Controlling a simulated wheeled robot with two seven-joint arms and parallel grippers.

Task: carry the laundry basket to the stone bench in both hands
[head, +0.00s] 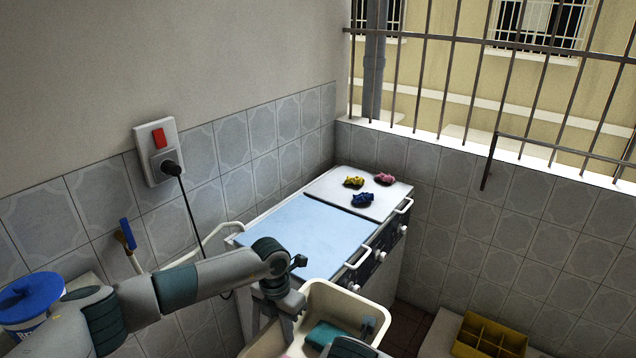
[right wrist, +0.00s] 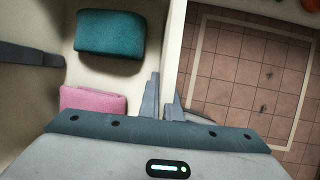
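The cream laundry basket (head: 346,297) is at the bottom middle of the head view, close by the washing machine's front. A teal folded cloth (head: 325,335) lies in it; the right wrist view shows the teal cloth (right wrist: 110,34) and a pink one (right wrist: 94,102) inside. My left gripper (head: 272,318) straddles the basket's left wall, one finger inside; whether it presses on the wall is unclear. My right gripper (right wrist: 165,98) has its fingers on both sides of the opposite wall (right wrist: 172,45), close against it. A pale low surface (head: 437,338) at lower right may be the stone bench.
A yellow divided crate (head: 490,338) stands at the lower right. The white washing machine (head: 310,225) is behind the basket, with small coloured pegs or toys (head: 363,199) on its lid. A blue-lidded tub (head: 30,300) is at left. Tiled floor (right wrist: 245,80) shows beside the basket.

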